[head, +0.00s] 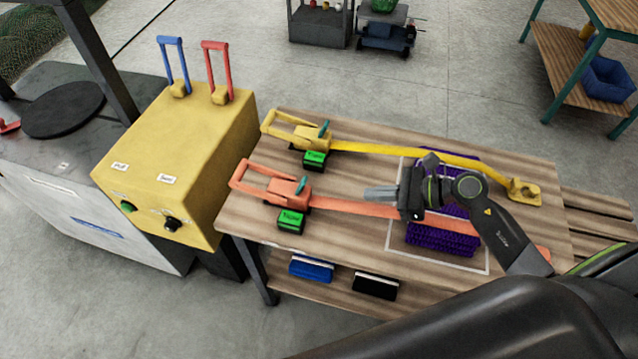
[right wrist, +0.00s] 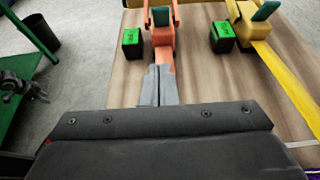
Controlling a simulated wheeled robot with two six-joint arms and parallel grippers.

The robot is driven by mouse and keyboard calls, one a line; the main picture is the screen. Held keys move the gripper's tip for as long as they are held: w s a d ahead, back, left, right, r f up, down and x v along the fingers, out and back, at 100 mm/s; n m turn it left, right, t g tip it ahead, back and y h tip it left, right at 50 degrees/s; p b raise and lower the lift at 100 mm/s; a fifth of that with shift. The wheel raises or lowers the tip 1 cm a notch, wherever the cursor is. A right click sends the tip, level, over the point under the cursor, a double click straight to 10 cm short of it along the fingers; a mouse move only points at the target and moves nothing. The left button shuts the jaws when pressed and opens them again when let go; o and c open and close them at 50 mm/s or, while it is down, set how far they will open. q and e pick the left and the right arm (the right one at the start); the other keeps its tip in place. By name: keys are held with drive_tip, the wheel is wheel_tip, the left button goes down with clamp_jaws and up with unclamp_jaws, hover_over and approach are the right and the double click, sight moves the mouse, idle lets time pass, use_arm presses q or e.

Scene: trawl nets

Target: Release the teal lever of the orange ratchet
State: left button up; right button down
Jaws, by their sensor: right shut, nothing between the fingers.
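The orange ratchet (head: 275,190) lies on the wooden table with its handle loop toward the left and its orange strap (head: 350,207) running right. Its teal lever (head: 302,185) stands up on the ratchet body; it also shows in the right wrist view (right wrist: 161,16). My right gripper (head: 368,193) is shut and empty, above the orange strap, to the right of the lever and apart from it. In the right wrist view its fingers (right wrist: 158,86) point toward the orange ratchet. My left gripper is not in view.
A yellow ratchet (head: 292,133) with a yellow strap (head: 400,151) lies behind the orange one. Green-topped blocks (head: 291,220) (head: 315,160) sit beside the ratchets. Purple netting (head: 440,238) lies under my right arm. A yellow control box (head: 180,140) stands left of the table.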

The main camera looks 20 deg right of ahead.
sight(301, 186)
drive_tip(key=p+x, duration=0.3)
drive_tip(key=x, duration=0.7)
drive_tip(key=shift+w+a+r, duration=0.1)
drive_tip(key=shift+w, duration=0.1)
drive_tip(key=shift+w+a+r+p, duration=0.3)
drive_tip(key=shift+w+a+p, duration=0.2)
drive_tip(key=shift+a+p, duration=0.2)
drive_tip(key=shift+w+a+r+p, duration=0.35)
drive_tip(key=shift+w+a+p, duration=0.15)
drive_tip(key=shift+a, duration=0.25)
drive_tip(key=shift+d, duration=0.1)
